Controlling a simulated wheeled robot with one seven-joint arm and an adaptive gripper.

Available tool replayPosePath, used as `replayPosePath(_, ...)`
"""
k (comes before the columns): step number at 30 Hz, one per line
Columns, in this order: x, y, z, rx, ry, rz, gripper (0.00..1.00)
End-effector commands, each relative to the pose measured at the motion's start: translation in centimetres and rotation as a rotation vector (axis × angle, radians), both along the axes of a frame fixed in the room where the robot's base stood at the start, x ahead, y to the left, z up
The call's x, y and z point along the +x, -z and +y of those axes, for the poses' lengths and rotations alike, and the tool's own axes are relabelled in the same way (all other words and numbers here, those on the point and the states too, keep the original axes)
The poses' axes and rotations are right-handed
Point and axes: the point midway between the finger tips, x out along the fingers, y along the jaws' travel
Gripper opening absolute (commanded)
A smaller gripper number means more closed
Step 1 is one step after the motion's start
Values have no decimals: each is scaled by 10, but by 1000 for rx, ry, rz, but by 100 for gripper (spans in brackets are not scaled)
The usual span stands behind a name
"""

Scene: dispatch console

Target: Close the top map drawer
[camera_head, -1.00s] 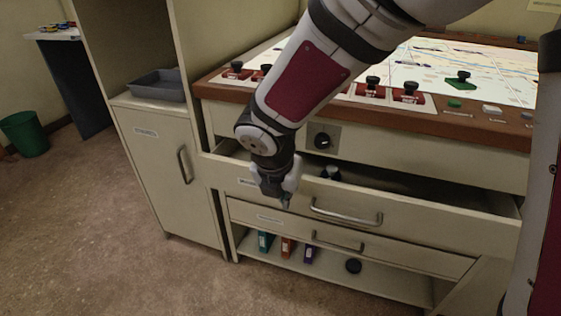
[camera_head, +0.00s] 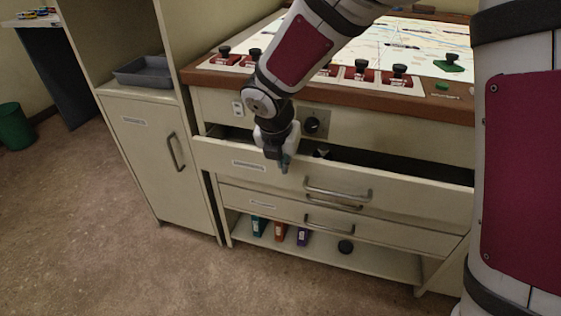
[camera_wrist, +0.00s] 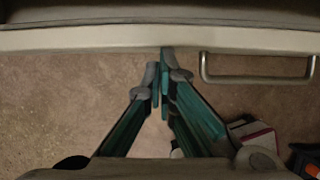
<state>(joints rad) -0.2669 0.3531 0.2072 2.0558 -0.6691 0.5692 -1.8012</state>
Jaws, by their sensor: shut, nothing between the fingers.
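The top map drawer (camera_head: 225,166) stands pulled out below the console top, with its dark inside showing behind the front panel. Its bar handle (camera_head: 338,190) is right of my gripper (camera_head: 284,168). My gripper is shut and empty, pointing down at the drawer front, left of the handle. In the wrist view, my gripper's fingertips (camera_wrist: 160,68) meet just below the pale drawer front (camera_wrist: 90,37), and the handle (camera_wrist: 258,79) is to the right. Whether the fingertips touch the panel I cannot tell.
A lower drawer (camera_head: 280,210) is shut beneath. An open shelf (camera_head: 375,258) below holds several coloured binders and a dark round object. A cabinet (camera_head: 150,160) with a grey tray (camera_head: 147,72) stands left. The carpet (camera_head: 110,250) in front is clear.

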Motion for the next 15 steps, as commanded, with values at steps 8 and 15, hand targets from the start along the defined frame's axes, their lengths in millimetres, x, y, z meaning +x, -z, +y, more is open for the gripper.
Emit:
replayPosePath(8,35,-3,-13,1,2,0,0)
replayPosePath(15,43,-1,-16,0,1,-1,0)
